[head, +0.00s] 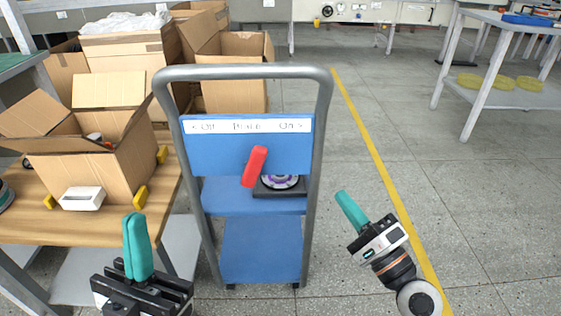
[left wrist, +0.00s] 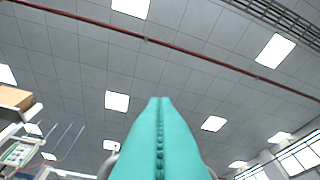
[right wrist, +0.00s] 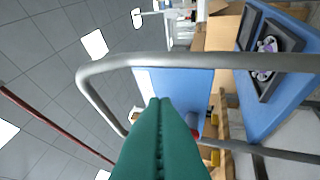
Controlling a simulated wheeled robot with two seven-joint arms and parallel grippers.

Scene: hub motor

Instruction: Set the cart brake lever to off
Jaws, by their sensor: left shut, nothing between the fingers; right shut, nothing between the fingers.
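The blue cart (head: 260,250) stands in the middle of the head view. Its upper panel (head: 215,155) carries a white label strip (head: 247,125) reading Off at left, Brake in the middle and On at right. The red brake lever (head: 255,167) sits below the strip, tilted with its upper end leaning right, toward On. A bit of red beside the fingers in the right wrist view (right wrist: 195,133) may be the lever, mostly hidden. My right gripper (head: 343,196) is shut and empty, right of the cart frame. My left gripper (head: 134,220) is shut and empty, left of the cart.
The cart's grey tube handle (head: 245,72) arches over the panel. A black tray with a purple-ringed disc (head: 280,182) sits on the cart shelf. A wooden table (head: 100,228) with an open carton (head: 95,165) stands at left. Floor right of the cart is clear.

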